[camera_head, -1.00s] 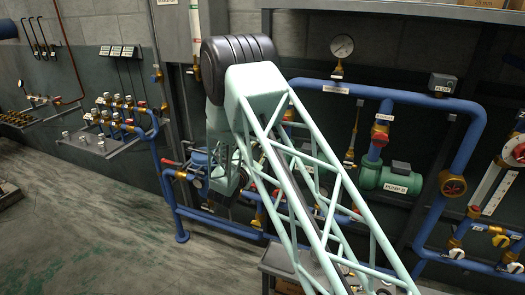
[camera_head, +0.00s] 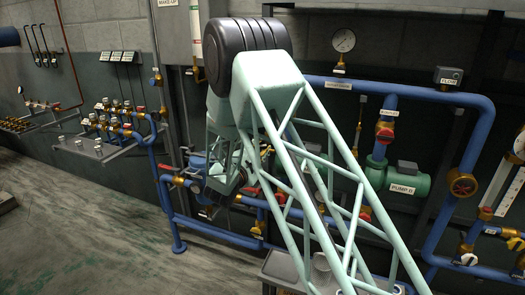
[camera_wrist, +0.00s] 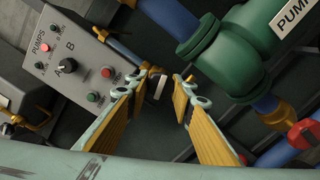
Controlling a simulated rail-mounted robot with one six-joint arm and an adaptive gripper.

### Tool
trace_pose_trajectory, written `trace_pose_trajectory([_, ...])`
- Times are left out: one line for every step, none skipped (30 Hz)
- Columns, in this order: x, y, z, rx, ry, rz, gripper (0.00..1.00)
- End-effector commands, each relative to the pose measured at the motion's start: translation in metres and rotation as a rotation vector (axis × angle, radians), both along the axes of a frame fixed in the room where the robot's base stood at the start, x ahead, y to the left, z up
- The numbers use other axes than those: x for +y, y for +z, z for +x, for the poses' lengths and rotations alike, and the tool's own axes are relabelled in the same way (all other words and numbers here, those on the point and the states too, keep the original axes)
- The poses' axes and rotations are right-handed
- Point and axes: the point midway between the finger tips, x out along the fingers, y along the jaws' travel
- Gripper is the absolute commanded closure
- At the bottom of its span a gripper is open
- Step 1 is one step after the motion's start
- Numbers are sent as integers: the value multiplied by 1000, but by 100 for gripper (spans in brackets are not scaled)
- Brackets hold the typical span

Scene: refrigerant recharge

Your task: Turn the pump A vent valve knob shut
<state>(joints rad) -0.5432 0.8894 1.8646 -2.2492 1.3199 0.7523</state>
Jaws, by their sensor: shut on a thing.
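In the wrist view, the two yellow-padded fingers of my gripper (camera_wrist: 163,76) reach forward to either side of a small knob with a pale face (camera_wrist: 159,88), on a brass fitting at the end of a thin blue pipe. The gripper is shut on this knob. Its label is not readable, and the fingertips partly cover its surroundings. In the head view, my gripper is low beside the blue pipework at centre left, mostly behind my arm, and the knob cannot be made out.
A grey pump control box (camera_wrist: 70,60) with a black selector and lit buttons stands left in the wrist view. A green pump (camera_wrist: 225,50) and a red valve handle (camera_wrist: 303,134) lie to the right. Blue pipes (camera_head: 420,95) run along the wall; floor is free at left.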

Motion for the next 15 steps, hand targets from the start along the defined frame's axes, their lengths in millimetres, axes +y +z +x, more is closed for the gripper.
trace_pose_trajectory([0,-2,0,-9,0,28,88])
trace_pose_trajectory([0,-2,0,-15,0,48,88])
trace_pose_trajectory([0,-2,0,-23,-1,74,88])
trace_pose_trajectory([0,-2,0,-28,0,93,88])
trace_pose_trajectory([0,-2,0,-35,0,113,88])
trace_pose_trajectory([0,-1,0,-43,0,137,88])
trace_pose_trajectory([0,-1,0,-49,0,156,88])
trace_pose_trajectory([0,-1,0,-54,0,174,88])
trace_pose_trajectory([0,-1,0,-61,0,195,88])
trace_pose_trajectory([0,-1,0,-66,0,211,88])
trace_pose_trajectory([0,0,0,-71,0,225,88])
trace_pose_trajectory([0,0,0,-76,0,242,88])
trace_pose_trajectory([0,0,0,-80,0,255,88])
trace_pose_trajectory([0,0,0,-84,0,266,88])
trace_pose_trajectory([0,0,0,-88,0,278,88])
